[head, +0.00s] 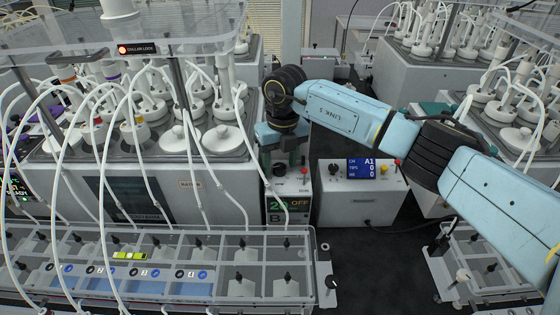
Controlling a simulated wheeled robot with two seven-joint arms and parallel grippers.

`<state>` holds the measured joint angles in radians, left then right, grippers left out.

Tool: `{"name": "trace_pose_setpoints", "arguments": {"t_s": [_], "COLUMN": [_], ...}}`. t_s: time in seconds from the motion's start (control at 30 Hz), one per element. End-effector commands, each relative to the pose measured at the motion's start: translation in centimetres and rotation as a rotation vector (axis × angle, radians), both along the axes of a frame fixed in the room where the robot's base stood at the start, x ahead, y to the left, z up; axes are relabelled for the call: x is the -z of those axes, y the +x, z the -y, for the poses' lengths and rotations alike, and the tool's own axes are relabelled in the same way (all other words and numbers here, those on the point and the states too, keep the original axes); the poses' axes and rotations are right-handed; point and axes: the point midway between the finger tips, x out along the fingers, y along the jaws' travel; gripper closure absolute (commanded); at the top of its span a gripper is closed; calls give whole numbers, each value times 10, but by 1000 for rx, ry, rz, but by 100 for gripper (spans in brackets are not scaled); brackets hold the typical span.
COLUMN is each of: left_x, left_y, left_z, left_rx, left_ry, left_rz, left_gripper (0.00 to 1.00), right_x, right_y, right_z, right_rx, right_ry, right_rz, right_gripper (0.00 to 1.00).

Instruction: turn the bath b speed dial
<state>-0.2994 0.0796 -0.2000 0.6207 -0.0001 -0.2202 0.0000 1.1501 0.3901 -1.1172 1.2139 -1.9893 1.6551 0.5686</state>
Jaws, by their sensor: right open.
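The bath B control box (288,215) stands in the middle of the head view, with a display reading partly "OFF" and a "B" label below it. A dark round dial (279,170) shows on its top part, with a red button (304,171) to its right. My right gripper (282,158) points down from above, its fingers close over the top of this box around the dial. It is open and nothing shows held in it. Whether a finger touches the dial cannot be told. My left gripper is not in view.
A bath (235,180) with several white-capped bottles and tubes stands left of the box. A second control box (360,195) with a blue "A1" screen stands right. A clear rack (305,270) lies in front.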

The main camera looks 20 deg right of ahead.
Motion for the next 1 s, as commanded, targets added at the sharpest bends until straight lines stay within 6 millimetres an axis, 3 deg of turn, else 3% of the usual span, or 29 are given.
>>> {"name": "trace_pose_setpoints", "arguments": {"t_s": [0.4,0.6,0.77,1.0], "left_x": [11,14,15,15], "left_y": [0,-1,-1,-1], "left_z": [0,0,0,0], "left_rx": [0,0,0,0], "left_ry": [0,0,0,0], "left_rz": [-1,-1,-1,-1], "left_gripper": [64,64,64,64], "right_x": [-84,-117,-128,-130], "right_y": [2,2,1,1], "right_z": [5,6,7,7], "right_rx": [0,0,0,0], "right_ry": [0,0,0,0], "right_rz": [6,3,2,1], "right_gripper": [48,48,48,48]}}
